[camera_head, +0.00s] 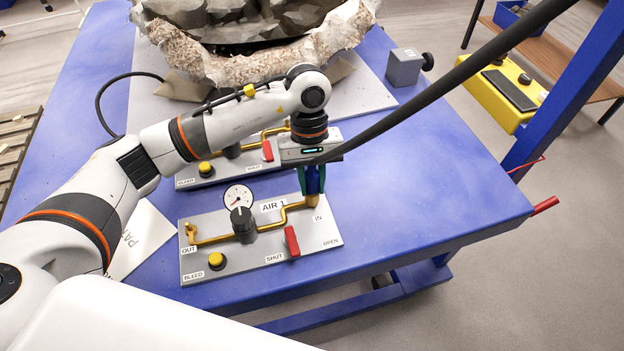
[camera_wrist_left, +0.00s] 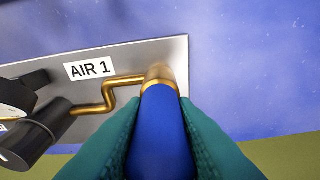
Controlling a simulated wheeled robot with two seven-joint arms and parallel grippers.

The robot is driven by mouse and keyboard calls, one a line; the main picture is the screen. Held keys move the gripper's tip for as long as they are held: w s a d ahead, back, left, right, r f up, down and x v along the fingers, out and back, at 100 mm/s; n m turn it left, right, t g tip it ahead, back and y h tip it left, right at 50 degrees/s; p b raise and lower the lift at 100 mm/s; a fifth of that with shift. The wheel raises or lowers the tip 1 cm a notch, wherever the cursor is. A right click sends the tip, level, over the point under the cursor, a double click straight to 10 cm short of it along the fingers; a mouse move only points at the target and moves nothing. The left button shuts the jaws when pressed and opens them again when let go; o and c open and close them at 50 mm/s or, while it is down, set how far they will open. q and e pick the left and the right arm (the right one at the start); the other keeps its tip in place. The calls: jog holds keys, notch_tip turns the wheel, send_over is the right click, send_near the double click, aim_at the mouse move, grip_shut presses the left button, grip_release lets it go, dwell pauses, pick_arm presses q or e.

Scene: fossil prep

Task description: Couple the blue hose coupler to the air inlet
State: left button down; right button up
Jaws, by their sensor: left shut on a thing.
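My left gripper (camera_head: 312,188) points down over the front panel and is shut on the blue hose coupler (camera_wrist_left: 160,135), which shows as a dark blue strip between the green fingers in the head view (camera_head: 313,180). The brass air inlet (camera_head: 313,201) stands at the panel's right end beside the IN label. In the left wrist view, the coupler's far end lines up with the brass inlet (camera_wrist_left: 159,73) and overlaps it. I cannot tell whether they are only touching or joined. My right gripper is not in view.
The front AIR 1 panel (camera_head: 190,262) carries a gauge (camera_head: 238,196), black knob, red lever (camera_head: 292,242) and yellow button (camera_head: 216,260). A similar panel lies behind it. A thick black hose (camera_head: 430,93) slants from upper right to the gripper. The blue table (camera_head: 430,190) is clear to the right.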

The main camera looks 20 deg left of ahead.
pick_arm(q)
jog(key=shift+r+b, duration=0.1)
jog(key=shift+b, duration=0.4)
dwell(0.8)
jog(key=c, duration=1.1)
grip_release()
jog(key=shift+s+d+p+v, duration=0.1)
jog(key=shift+s+p+v, duration=0.2)
jog(key=shift+v, duration=0.8)
jog(key=shift+s+d+p+v, duration=0.15)
jog(key=shift+p+v, duration=0.3)
jog(key=shift+v, duration=0.7)
jog(key=shift+s+d+p+v, duration=0.1)
jog(key=shift+s+p+v, duration=0.2)
jog(key=shift+v, duration=0.8)
jog(key=shift+r, duration=0.2)
